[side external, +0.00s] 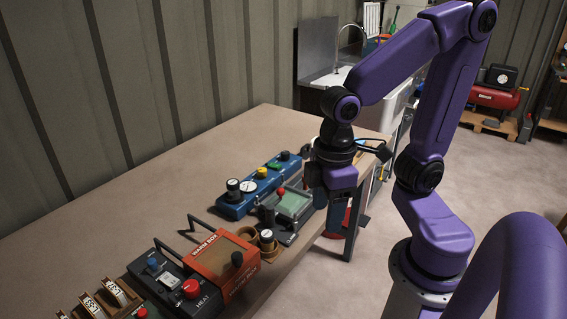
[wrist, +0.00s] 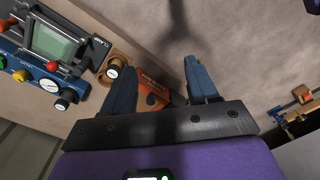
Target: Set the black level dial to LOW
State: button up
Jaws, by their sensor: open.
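Several black knobs show, and I cannot read which one is the level dial. One black knob (side external: 233,186) stands on the near end of the blue panel (side external: 229,210); in the wrist view a black knob (wrist: 63,103) is at that panel's end. Another black dial with a white face (side external: 267,238) sits in a brown holder; it also shows in the wrist view (wrist: 114,70), left of my fingers. My gripper (side external: 327,203) hangs by the bench's right edge. In the wrist view my gripper (wrist: 160,78) is open, its blue fingers apart with nothing held. Dial settings are unreadable.
A device with a green screen (side external: 294,203) stands beside the blue panel. An orange warm box (side external: 222,262) and a black heat box (side external: 176,283) stand nearer the camera. The bench top (side external: 150,195) behind them is clear.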

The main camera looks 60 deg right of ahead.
jog(key=w+r+m, duration=0.3)
jog(key=w+m, duration=0.4)
jog(key=w, duration=0.7)
jog(key=w+d+m, duration=0.6)
jog(key=w+d, duration=0.1)
jog(key=w, duration=0.4)
jog(key=m, duration=1.4)
send_over(285, 152)
notch_tip(285, 152, down, 3)
jog(key=shift+n, duration=0.3)
notch_tip(285, 152, down, 16)
jog(key=shift+f, duration=0.15)
jog(key=c, duration=1)
